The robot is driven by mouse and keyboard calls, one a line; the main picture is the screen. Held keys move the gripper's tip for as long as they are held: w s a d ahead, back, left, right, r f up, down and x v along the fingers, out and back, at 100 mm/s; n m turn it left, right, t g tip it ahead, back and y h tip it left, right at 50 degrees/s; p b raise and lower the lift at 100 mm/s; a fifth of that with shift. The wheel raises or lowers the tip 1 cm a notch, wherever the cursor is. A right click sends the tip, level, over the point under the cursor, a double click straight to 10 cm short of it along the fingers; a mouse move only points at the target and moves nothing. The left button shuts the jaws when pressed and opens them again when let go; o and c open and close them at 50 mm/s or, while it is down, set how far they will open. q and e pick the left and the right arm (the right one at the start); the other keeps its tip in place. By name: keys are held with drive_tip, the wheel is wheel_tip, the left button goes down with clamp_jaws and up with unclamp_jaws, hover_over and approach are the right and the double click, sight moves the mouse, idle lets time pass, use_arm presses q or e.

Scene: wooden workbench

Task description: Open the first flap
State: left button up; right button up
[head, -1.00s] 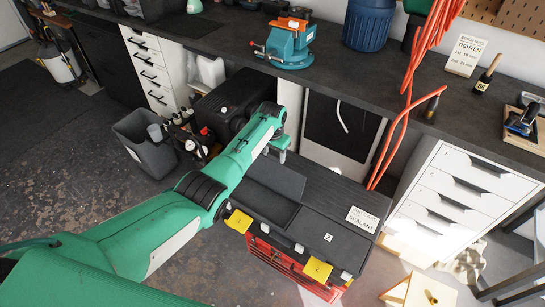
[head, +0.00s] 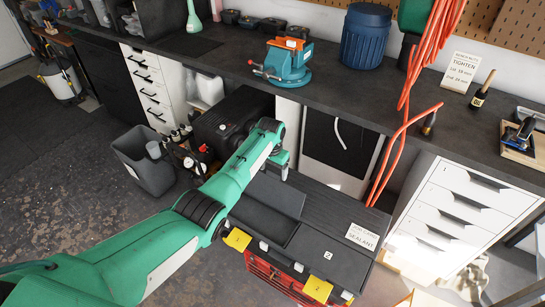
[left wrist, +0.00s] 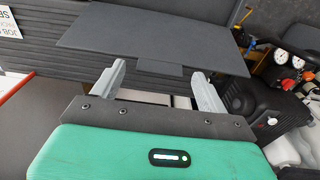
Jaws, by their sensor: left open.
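A red toolbox (head: 272,278) with a dark grey top and yellow latches (head: 237,239) stands in front of the bench. A dark flap panel (head: 276,194) lies on the left part of its top. Another flap (head: 318,255), marked 2, is to its right and looks closed. My left gripper (head: 281,163) is at the far left of the toolbox top, beyond the panel. In the left wrist view, a flat dark panel (left wrist: 150,40) with a small tab (left wrist: 172,70) shows just ahead of my open, empty fingers (left wrist: 158,92). I cannot tell how far it is tilted. My right gripper is out of view.
A black compressor (head: 232,122) and a grey bin (head: 146,165) stand left of the toolbox. White drawers (head: 452,215) stand at right.

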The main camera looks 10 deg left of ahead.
sight(272, 182)
use_arm(q)
wheel_tip(272, 182, up, 13)
drive_tip(key=shift+s+a+b, duration=0.15)
drive_tip(key=shift+s+b, duration=0.25)
drive_tip(key=shift+b, duration=0.05)
